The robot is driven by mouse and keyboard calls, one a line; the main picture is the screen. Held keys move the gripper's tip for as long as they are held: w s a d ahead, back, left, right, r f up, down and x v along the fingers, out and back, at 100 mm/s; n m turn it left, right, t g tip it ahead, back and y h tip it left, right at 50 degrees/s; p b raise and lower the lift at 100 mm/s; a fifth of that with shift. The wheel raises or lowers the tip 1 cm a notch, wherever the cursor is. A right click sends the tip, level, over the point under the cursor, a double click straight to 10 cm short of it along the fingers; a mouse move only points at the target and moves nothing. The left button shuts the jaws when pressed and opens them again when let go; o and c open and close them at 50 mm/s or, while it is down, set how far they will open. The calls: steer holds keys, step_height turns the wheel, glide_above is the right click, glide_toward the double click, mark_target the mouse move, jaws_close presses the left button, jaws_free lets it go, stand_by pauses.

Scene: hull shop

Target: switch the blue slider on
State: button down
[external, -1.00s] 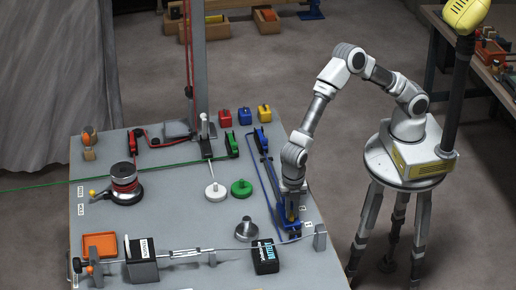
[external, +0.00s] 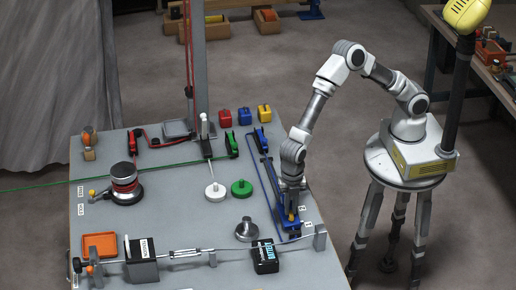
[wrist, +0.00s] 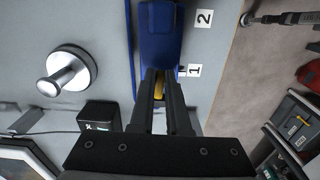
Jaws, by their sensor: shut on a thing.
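The blue slider (external: 284,218) is a blue body on the right side of the grey board, below my arm; it also shows in the wrist view (wrist: 160,38). A small yellow part, its handle (wrist: 159,88), sits between my fingertips. My gripper (external: 291,207) points down over the slider and is shut on the yellow handle. In the wrist view my gripper (wrist: 159,90) has a dark finger on each side of it. White labels "1" (wrist: 195,70) and "2" (wrist: 204,18) lie beside the slider. My fingers hide part of the handle and slider.
A metal knob (external: 246,229) and a black box (external: 265,257) stand left of and below the slider. White (external: 215,192) and green (external: 241,188) discs lie further left. A rod on posts (external: 320,238) runs along the near edge. The board's right edge is close.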

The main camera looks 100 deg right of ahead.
steer(key=shift+w+d+f, duration=0.1)
steer(key=shift+w+d, duration=0.05)
steer(key=shift+d, duration=0.6)
steer(key=c, duration=0.9)
jaws_free()
steer(key=shift+a, duration=0.2)
step_height(320, 180, up, 18)
steer(key=shift+f+p, duration=0.25)
steer(key=shift+p, duration=0.4)
steer(key=shift+o, duration=1.1)
